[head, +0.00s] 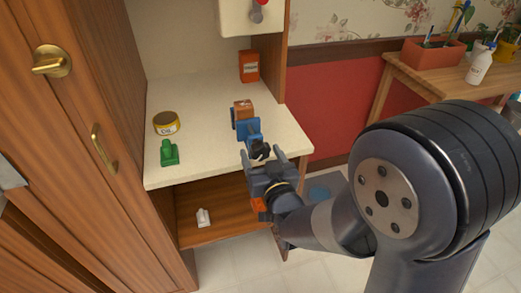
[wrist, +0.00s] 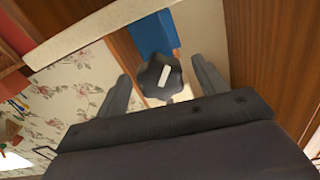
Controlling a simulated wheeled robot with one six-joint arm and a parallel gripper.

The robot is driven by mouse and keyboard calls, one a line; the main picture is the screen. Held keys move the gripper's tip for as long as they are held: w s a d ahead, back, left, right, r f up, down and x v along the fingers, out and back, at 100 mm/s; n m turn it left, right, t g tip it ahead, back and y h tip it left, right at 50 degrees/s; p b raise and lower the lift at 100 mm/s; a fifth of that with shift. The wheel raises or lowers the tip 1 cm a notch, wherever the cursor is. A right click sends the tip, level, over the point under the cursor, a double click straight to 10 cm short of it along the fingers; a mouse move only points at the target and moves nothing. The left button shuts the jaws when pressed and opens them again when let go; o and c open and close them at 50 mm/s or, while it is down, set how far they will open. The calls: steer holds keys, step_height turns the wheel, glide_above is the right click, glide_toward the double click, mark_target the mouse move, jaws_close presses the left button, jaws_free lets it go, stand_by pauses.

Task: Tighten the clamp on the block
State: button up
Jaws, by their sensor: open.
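The blue clamp (head: 251,129) stands on the cream countertop (head: 205,132) near its front right part. A brown wooden block (head: 242,107) sits at the clamp's far side; whether the jaw touches it is too small to tell. The clamp's black knob (head: 259,151) faces my gripper (head: 263,158). In the wrist view the knob (wrist: 161,76) is lobed with a white mark, in front of the blue clamp body (wrist: 152,35). My gripper (wrist: 163,88) is open, with one finger on each side of the knob and visible gaps between.
A yellow-lidded tin (head: 166,123) and a green object (head: 169,152) stand left on the counter. An orange-red box (head: 249,66) stands at the back. A white item (head: 203,217) lies on the lower shelf. A wooden side panel (head: 272,70) borders the right; a wooden table (head: 435,84) stands beyond.

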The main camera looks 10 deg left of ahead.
steer(key=shift+w+a, duration=0.35)
steer(key=shift+w, duration=0.2)
steer(key=shift+c, duration=0.5)
steer(key=c, duration=0.9)
steer(key=shift+f+b, duration=0.1)
steer(key=shift+b, duration=0.2)
